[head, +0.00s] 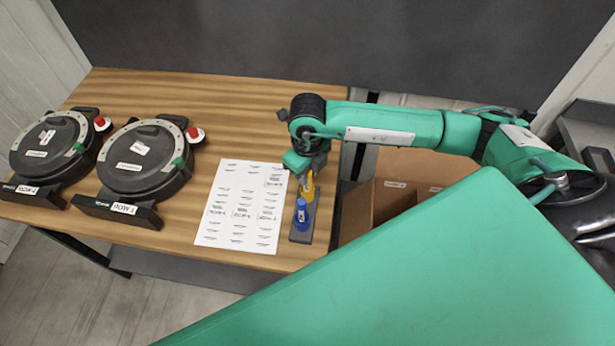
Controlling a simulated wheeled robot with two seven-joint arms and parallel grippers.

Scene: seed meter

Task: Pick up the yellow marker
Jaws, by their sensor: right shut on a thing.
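The yellow marker (308,192) stands upright at the back of a small dark holder (301,236) near the table's right edge. My right gripper (306,176) is over it and shut on its upper part, with the fingers partly hidden by the wrist. A blue marker (301,214) stands just in front of the yellow one in the same holder. I cannot tell whether the yellow marker's lower end still touches the holder. My left gripper is not in view.
A printed sheet (240,205) lies left of the holder. Two round dark seed meters (143,160) (48,148) with red knobs stand on the wooden table (215,95) further left. An open cardboard box (385,200) is right of the table.

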